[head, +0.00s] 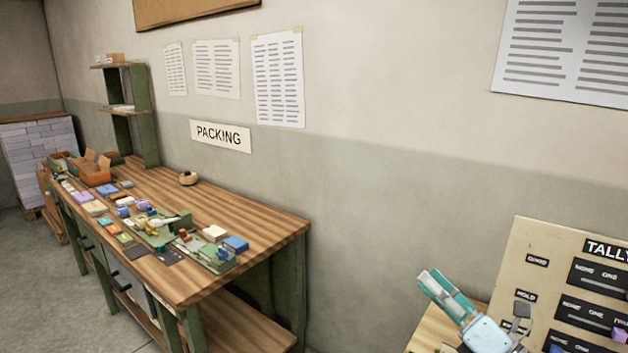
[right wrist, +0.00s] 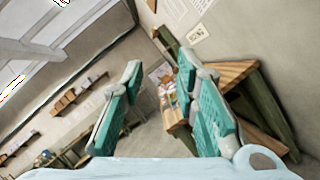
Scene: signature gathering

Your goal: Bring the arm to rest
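My right gripper (head: 440,289) is raised at the lower right of the head view, in front of the plain wall and to the left of the tally board (head: 550,255). In the right wrist view its two teal fingers (right wrist: 158,70) stand apart with nothing between them. It touches nothing that I can see. My left gripper is not in view.
A wooden packing bench (head: 270,225) with many small items stands at the left, with a green shelf unit (head: 140,120) at its far end. A small wooden surface (head: 432,328) lies below my right gripper. Bare floor (head: 60,285) shows at the lower left.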

